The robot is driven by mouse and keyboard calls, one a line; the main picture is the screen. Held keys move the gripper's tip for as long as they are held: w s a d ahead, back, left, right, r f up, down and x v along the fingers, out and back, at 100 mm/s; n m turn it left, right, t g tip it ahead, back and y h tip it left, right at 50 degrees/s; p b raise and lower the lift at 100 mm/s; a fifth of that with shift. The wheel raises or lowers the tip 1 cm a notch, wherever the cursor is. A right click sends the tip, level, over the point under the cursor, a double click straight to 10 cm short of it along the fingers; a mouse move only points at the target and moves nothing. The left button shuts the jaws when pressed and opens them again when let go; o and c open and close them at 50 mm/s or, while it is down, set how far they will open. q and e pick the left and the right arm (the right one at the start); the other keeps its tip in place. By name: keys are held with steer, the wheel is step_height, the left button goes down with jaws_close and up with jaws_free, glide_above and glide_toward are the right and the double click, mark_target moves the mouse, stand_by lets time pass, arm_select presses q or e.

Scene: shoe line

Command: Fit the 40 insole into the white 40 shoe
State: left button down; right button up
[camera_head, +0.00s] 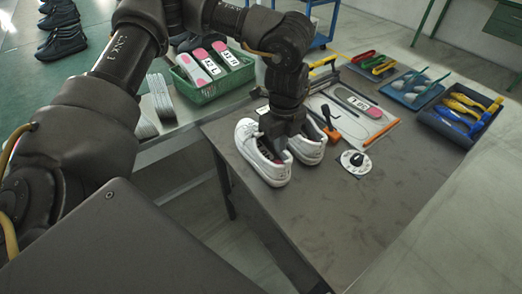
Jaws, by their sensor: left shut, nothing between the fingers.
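A pair of white shoes stands on the grey table: the nearer left shoe (271,173) and the right shoe (312,151) beside it. My left gripper (272,147) points down at the opening of the left shoe, shut with nothing held. It hides part of the opening, and I cannot tell whether it touches the shoe. A dark and reddish patch shows inside that shoe; I cannot tell whether it is an insole. Labelled insoles (194,67) with pink ends lie in a green basket. Another labelled insole (357,102) lies on a white board. The size numbers are unreadable. My right gripper is out of view.
The green basket (213,90) stands behind the shoes, beside pale soles (161,97). An orange-handled tool (329,122) and a white disc with a black knob (355,162) lie right of the shoes. Tool trays (459,130) line the far right. The table's front is clear.

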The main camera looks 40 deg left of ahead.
arm_select(q)
steer(key=shift+w+a+f+b, duration=0.15)
steer(key=shift+f+b, duration=0.45)
steer(key=shift+f, duration=0.4)
steer(key=shift+a+f+b, duration=0.15)
steer(key=shift+f+b, duration=0.4)
steer(key=shift+f, duration=0.5)
steer(key=shift+w+a+f+b, duration=0.15)
steer(key=shift+f+b, duration=0.45)
steer(key=shift+f, duration=0.4)
steer(key=shift+s, duration=0.1)
step_height(320, 180, up, 11)
steer(key=p, duration=0.9)
stand_by(0.5)
